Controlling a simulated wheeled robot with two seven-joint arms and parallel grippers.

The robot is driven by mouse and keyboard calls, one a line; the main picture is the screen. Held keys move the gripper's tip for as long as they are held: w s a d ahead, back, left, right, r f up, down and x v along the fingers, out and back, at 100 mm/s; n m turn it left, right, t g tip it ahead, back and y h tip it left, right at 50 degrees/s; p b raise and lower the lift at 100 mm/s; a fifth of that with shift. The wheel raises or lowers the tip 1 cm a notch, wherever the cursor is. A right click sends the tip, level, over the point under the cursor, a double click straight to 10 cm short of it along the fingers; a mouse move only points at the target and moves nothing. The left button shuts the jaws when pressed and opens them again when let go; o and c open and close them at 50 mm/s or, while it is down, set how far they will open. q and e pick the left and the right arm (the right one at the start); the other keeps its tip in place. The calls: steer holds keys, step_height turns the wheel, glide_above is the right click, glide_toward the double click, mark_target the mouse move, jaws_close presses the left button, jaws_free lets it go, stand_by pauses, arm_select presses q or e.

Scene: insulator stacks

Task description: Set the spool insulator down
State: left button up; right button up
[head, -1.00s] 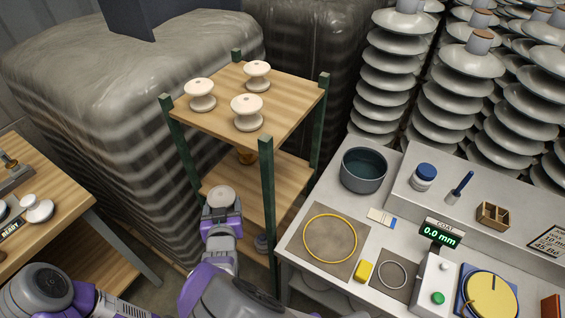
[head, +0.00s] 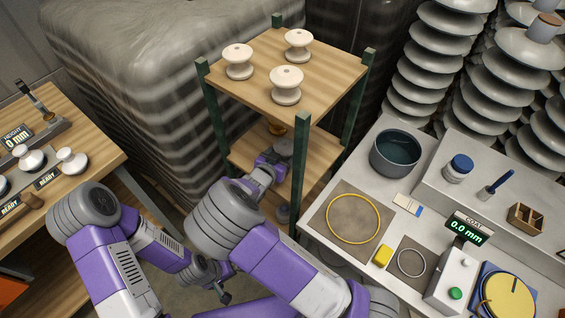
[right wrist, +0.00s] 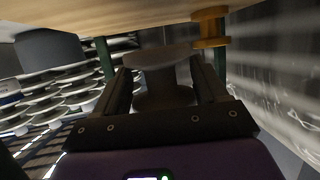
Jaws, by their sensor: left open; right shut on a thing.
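My right gripper (head: 272,163) reaches into the rack between its upper and lower boards. It is shut on a grey spool insulator (head: 284,147), which shows dark between the fingers in the right wrist view (right wrist: 165,85). The spool is over the rack's lower board (head: 243,150). I cannot tell whether it touches the board. A brown spool (head: 276,128) stands just beyond it, also visible in the right wrist view (right wrist: 210,28). My left gripper (head: 218,288) is open and empty, low in front of the rack.
Three white spools, one of them in front (head: 286,85), stand on the rack's top board (head: 250,88). Green posts (head: 299,175) bound the opening. A grey bench (head: 320,235) with a pot (head: 395,153) is at right; a wooden bench (head: 95,150) at left.

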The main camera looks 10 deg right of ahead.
steer(key=shift+w+f+b, duration=0.1)
steer(key=shift+f+b, duration=0.35)
steer(key=shift+f, duration=1.8)
steer(key=shift+f, duration=0.1)
steer(key=o, duration=0.9)
steer(key=shift+f, duration=0.15)
steer(key=o, duration=0.5)
steer(key=shift+c, duration=0.2)
steer(key=shift+r, duration=0.25)
steer(key=shift+s+a+r, duration=0.15)
steer(key=shift+s+a, duration=0.1)
steer(key=shift+s, duration=0.05)
steer(key=p+v, duration=0.2)
steer(key=v, duration=0.9)
steer(key=shift+s, duration=0.2)
